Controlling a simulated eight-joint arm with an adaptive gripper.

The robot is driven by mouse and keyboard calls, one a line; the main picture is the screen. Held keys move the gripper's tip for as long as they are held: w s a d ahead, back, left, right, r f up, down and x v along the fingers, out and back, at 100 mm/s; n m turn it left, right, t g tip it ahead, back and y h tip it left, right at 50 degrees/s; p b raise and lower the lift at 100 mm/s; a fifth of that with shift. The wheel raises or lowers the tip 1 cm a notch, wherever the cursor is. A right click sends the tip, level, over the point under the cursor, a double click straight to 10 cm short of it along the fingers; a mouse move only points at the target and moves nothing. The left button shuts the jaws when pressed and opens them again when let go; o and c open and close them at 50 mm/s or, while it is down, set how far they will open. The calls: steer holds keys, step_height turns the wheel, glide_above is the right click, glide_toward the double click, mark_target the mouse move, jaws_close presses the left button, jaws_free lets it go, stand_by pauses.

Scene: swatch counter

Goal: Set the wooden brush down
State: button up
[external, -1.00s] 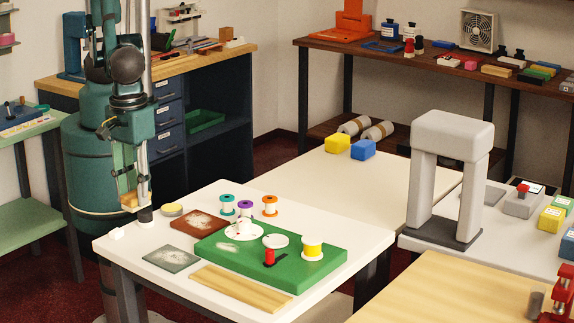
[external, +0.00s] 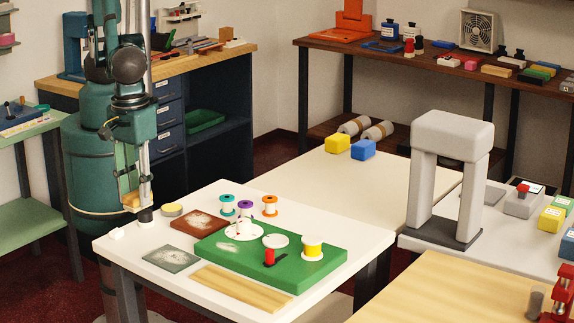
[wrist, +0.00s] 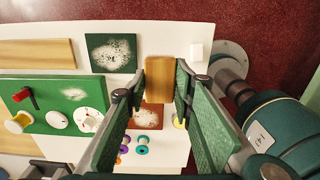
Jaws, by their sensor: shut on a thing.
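The wooden brush (wrist: 160,78) is a light-brown block held between the two green fingers of my gripper (wrist: 161,90) in the wrist view. In the external view the brush (external: 138,200) shows at the low end of my gripper (external: 131,194), near the far-left edge of the white table (external: 133,243). The brush looks held above table level, but its exact height is unclear. Its underside and any bristles are hidden.
A dark speckled square (external: 171,259), a brown speckled square (external: 199,219), a small white block (external: 116,233) and a yellow-topped tin (external: 172,210) lie close by.

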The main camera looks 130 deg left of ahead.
steer(key=w+a+f+n, duration=0.2)
steer(key=w+a+n, duration=0.3)
steer(key=w+a, duration=2)
steer(key=w+a+f+n, duration=0.1)
steer(key=w+a+n, duration=0.1)
steer(key=a, duration=1.7)
steer(key=w+a+f+n, duration=0.1)
steer(key=w+a+n, duration=0.1)
steer(key=a, duration=1.8)
steer(key=shift+w+a+f+p, duration=0.15)
steer(key=shift+w+f+p, duration=0.15)
steer(key=shift+w, duration=0.25)
steer(key=shift+f, duration=3.15)
steer(key=shift+f, duration=1.9)
steer(key=shift+f, duration=0.2)
